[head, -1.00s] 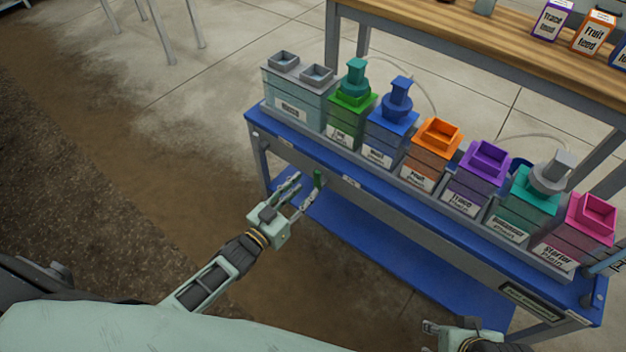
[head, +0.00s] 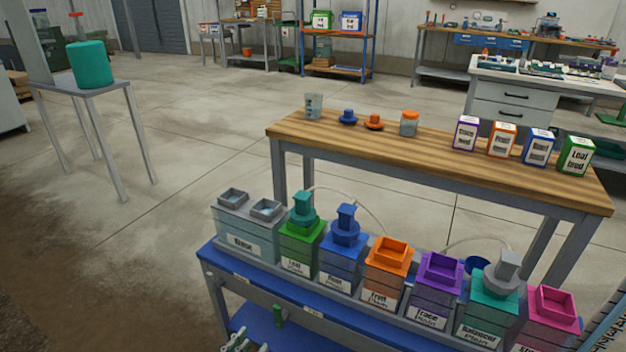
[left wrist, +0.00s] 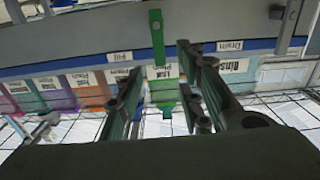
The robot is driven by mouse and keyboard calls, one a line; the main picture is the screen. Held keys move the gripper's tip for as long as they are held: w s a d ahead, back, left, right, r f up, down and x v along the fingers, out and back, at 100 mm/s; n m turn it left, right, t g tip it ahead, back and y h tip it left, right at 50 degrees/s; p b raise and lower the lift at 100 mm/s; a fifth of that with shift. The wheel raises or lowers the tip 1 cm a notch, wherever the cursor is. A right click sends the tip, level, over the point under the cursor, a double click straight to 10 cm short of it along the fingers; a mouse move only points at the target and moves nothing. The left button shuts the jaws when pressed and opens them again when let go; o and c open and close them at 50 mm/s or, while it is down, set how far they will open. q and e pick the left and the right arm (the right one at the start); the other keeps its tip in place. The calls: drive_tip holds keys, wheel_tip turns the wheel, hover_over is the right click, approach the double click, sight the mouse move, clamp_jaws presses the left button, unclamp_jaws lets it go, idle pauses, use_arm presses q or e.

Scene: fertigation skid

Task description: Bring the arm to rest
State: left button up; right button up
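My left gripper (head: 240,344) shows only as fingertips at the bottom edge of the head view. In the left wrist view my left gripper (left wrist: 165,100) has its two fingers spread apart with nothing held between them. A green handle (head: 280,315) hangs on the front of the blue skid bench (head: 300,309), right of the fingertips and apart from them. The handle also shows in the left wrist view (left wrist: 157,38), beyond the fingers.
Several labelled tanks stand along the skid, from the grey Rinse tank (head: 247,240) to the pink one (head: 550,310). A wooden table (head: 420,160) with jars and boxes stands behind. A stool (head: 100,90) with a teal canister is at left. Floor left of the skid is clear.

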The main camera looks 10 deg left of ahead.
use_arm(q)
drive_tip(key=s+n+g+y, duration=0.2)
drive_tip(key=s+g+y, duration=0.4)
drive_tip(key=s+g, duration=1.15)
drive_tip(key=s+f+t+p, duration=0.3)
drive_tip(key=s+f+p, duration=0.3)
drive_tip(key=f+p, duration=0.55)
use_arm(e)
wheel_tip(320, 180, down, 12)
drive_tip(key=s+g, duration=0.1)
drive_tip(key=s, duration=0.2)
use_arm(q)
drive_tip(key=s+a+f+p, duration=0.1)
drive_tip(key=s+f+p, duration=0.2)
drive_tip(key=s+p, duration=0.2)
drive_tip(key=s+a+f+g+p, duration=0.1)
drive_tip(key=s+f+p, duration=0.2)
drive_tip(key=s, duration=0.9)
drive_tip(key=shift+a+m+p, duration=0.3)
drive_tip(key=shift+p, duration=0.55)
use_arm(e)
drive_tip(key=s+d+f, duration=0.1)
drive_tip(key=s+f, duration=0.2)
drive_tip(key=s, duration=0.5)
drive_tip(key=s+d+f+g, duration=0.1)
drive_tip(key=s+d+f, duration=0.1)
drive_tip(key=s, duration=0.6)
drive_tip(key=shift+s+f, duration=0.3)
drive_tip(key=shift+f, duration=0.1)
